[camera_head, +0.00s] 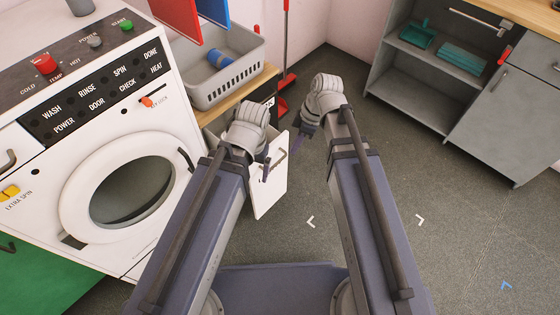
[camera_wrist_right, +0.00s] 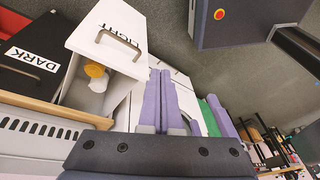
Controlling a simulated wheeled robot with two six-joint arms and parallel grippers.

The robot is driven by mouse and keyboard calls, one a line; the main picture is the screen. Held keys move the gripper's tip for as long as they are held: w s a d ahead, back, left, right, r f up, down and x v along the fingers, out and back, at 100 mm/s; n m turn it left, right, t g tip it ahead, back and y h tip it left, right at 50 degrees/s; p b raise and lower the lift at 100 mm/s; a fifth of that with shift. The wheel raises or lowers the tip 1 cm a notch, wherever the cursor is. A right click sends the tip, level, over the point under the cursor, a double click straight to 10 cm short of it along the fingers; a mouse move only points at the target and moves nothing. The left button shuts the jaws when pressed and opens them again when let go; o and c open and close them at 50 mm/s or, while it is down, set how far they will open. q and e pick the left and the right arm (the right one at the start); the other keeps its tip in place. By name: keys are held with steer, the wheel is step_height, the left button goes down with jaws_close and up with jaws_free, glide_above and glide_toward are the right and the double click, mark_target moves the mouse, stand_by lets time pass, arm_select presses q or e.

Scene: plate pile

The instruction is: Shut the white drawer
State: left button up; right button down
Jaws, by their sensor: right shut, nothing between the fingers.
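The white drawer (camera_head: 267,195) is pulled out beside the washing machine, with its front and handle showing. In the right wrist view the white drawer (camera_wrist_right: 88,40) is labelled LIGHT, and its open top shows an orange-yellow thing (camera_wrist_right: 95,71) and white stuff inside. My right gripper (camera_head: 297,150) is shut and empty, apart from the drawer, to the right of its front in the head view. Its purple fingers (camera_wrist_right: 160,80) lie together in the wrist view. My left gripper (camera_head: 266,172) is at the drawer's front; its finger gap is hidden, and I cannot tell whether it touches.
The washing machine (camera_head: 65,165) stands at the left. A grey basket (camera_head: 225,85) sits on the wooden top above the drawers. A black drawer labelled DARK (camera_wrist_right: 25,75) is next to the white one. A grey cabinet (camera_head: 515,125) stands at the right, with clear floor between.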

mark_target(283, 157)
steer(key=w+d+f+n+t+y+b, duration=0.1)
steer(key=w+d+f+n+y+b, duration=0.2)
steer(key=w+d+f+n+b, duration=0.2)
step_height(283, 157, down, 4)
steer(key=w+n+b, duration=0.2)
steer(key=n+b, duration=0.3)
steer(key=shift+w+t+y, duration=0.35)
steer(key=shift+t+y, duration=0.05)
steer(key=b+x, duration=0.9)
steer(key=x, duration=0.2)
steer(key=shift+s+d+f, duration=0.1)
steer(key=shift+w+a+r+p, duration=0.25)
steer(key=shift+w+a, duration=0.15)
steer(key=shift+w, duration=0.1)
steer(key=shift+w+a+r+p, duration=0.2)
steer(key=shift+w+a+p, duration=0.05)
steer(key=shift+w+a, duration=0.65)
